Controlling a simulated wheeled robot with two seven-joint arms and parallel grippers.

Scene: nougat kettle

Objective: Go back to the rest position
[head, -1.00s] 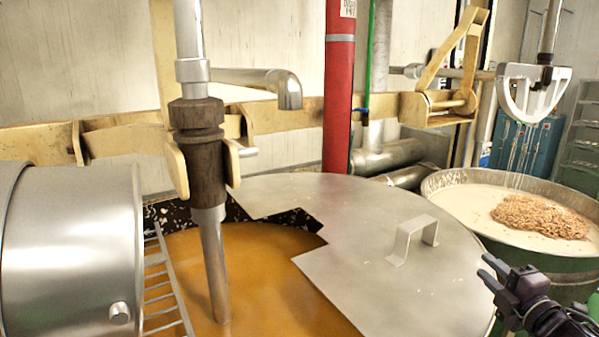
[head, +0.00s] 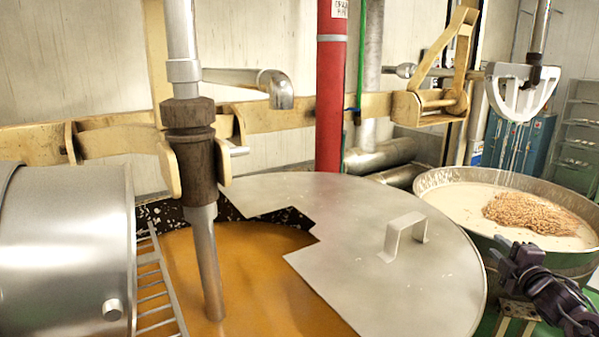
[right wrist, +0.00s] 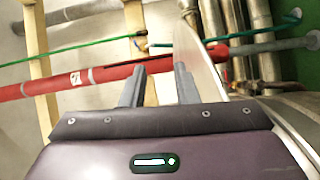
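My right gripper (head: 497,249) is at the lower right of the head view, in front of the green-sided pan and to the right of the kettle lid. In the right wrist view its two fingers (right wrist: 159,88) stand apart with nothing between them, so it is open and empty. My left gripper is not in view. The big kettle holds an orange-brown mass (head: 255,270), partly covered by a metal lid (head: 400,270) with a raised handle (head: 404,235). A shaft (head: 207,260) reaches down into the mass.
A pan (head: 440,190) of pale mix with a nut heap (head: 527,212) stands at the right under a white stirrer (head: 520,95). A steel drum (head: 65,250) and a grate (head: 160,285) are at the left. A red pipe (head: 331,90) stands behind the lid.

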